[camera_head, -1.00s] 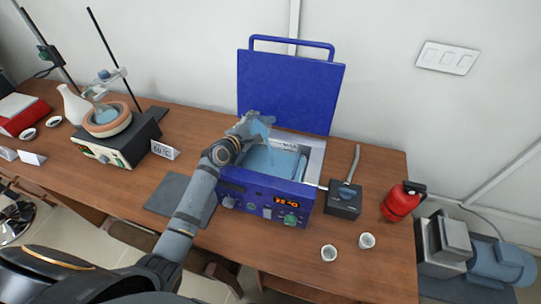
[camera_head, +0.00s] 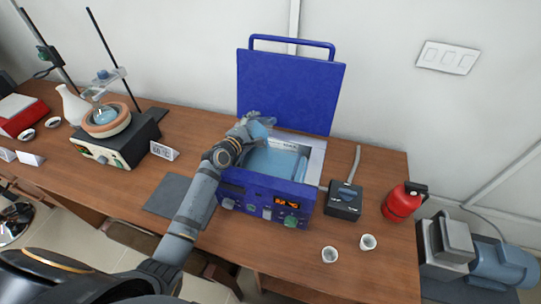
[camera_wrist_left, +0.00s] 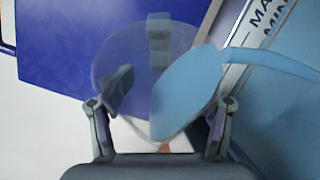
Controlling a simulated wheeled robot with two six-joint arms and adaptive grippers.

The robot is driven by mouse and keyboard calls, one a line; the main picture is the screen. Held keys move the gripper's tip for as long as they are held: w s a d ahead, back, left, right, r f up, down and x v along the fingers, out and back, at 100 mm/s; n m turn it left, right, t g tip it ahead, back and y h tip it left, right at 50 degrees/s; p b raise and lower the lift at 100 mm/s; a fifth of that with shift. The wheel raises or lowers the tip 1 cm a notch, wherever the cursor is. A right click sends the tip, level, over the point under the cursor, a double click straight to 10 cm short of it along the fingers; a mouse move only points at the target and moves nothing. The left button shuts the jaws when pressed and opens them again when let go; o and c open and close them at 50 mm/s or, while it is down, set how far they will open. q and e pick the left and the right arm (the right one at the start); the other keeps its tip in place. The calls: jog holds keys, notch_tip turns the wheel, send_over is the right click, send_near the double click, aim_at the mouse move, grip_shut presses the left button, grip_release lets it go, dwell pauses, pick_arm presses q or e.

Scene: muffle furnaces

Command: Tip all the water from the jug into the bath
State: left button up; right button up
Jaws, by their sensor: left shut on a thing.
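My left gripper (camera_head: 246,132) is shut on the clear jug (camera_head: 262,131) and holds it tilted over the left rim of the bath (camera_head: 311,166). In the left wrist view the jug (camera_wrist_left: 120,75) is between the fingers of the gripper (camera_wrist_left: 162,104). Blue water (camera_wrist_left: 185,95) fills its right side, and a thin stream (camera_wrist_left: 262,60) runs from it to the right, over the bath. The blue bath has its lid (camera_head: 290,92) raised and light blue water (camera_head: 275,163) inside. My right gripper is out of view.
A dark control box (camera_head: 344,200) with a grey stem stands right of the bath, near a red extinguisher-like bottle (camera_head: 403,202). Two small white cups (camera_head: 368,242) stand at the front right. A heating mantle with a flask (camera_head: 106,120) is at the left; a grey mat (camera_head: 172,197) lies beside the bath.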

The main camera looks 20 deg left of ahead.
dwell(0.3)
pick_arm(q)
jog(key=shift+d+m+t+b, duration=0.1)
jog(key=shift+m+t+b, duration=0.2)
jog(key=shift+b, duration=0.2)
jog(key=shift+f, duration=0.1)
jog(key=shift+s+d+m+b, duration=0.1)
jog(key=shift+m+b, duration=0.3)
jog(key=shift+b, duration=0.15)
dwell(0.6)
jog(key=shift+f+b, duration=0.2)
jog(key=shift+b, duration=0.2)
jog(key=shift+s+d+r+m, duration=0.1)
jog(key=shift+m, duration=0.2)
jog(key=shift+t+b, duration=0.3)
